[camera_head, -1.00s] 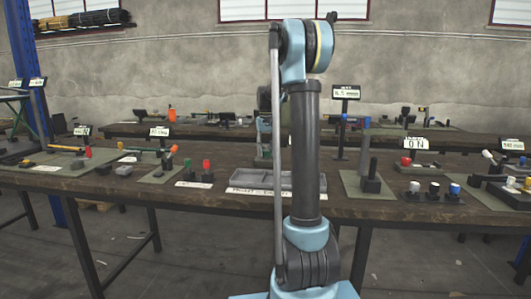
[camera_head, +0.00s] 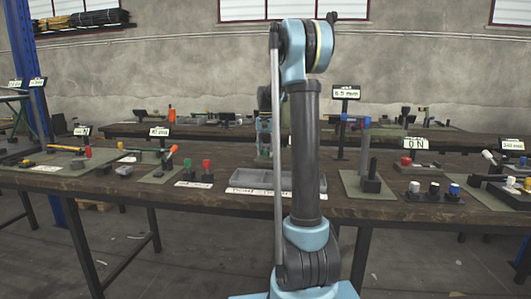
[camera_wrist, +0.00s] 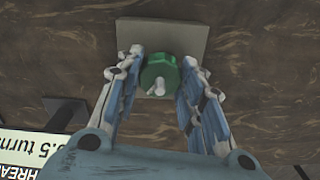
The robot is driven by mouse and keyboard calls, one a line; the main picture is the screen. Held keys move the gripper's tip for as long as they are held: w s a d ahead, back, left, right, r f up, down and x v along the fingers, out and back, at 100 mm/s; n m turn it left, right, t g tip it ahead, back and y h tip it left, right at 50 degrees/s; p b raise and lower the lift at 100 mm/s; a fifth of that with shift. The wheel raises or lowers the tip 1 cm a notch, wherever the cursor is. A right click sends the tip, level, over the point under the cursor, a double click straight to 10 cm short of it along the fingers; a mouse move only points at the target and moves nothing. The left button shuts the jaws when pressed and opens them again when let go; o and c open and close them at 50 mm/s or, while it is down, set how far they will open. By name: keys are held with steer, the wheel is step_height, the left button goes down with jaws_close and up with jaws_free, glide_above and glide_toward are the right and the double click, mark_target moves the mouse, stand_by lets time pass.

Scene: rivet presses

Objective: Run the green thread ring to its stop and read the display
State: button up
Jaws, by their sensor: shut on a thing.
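The green thread ring (camera_wrist: 157,74) sits around a pale threaded stud (camera_wrist: 157,87) on a square grey-beige plate (camera_wrist: 127,34) in the wrist view. My gripper (camera_wrist: 162,70) reaches in from below, with a finger on each side of the ring, shut on it. The display (camera_head: 346,93) stands on a post behind my arm in the head view; its small text seems to read 5.5 or 6.5 with a unit. In the wrist view the display panel (camera_wrist: 38,148) is cut off at the left edge, showing ".5 turns". The ring is hidden behind my arm in the head view.
A grey tray (camera_head: 245,180) lies on the bench (camera_head: 225,199) left of my arm. An upright post on a plate (camera_head: 386,187) and several coloured knobs stand to the right. An "ON" sign (camera_head: 415,144) stands behind them.

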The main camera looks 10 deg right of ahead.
steer(key=shift+w, duration=0.1)
steer(key=o, duration=1.1)
steer(key=shift+r, duration=0.15)
step_height(320, 180, up, 12)
steer(key=shift+f, duration=0.2)
stand_by(0.6)
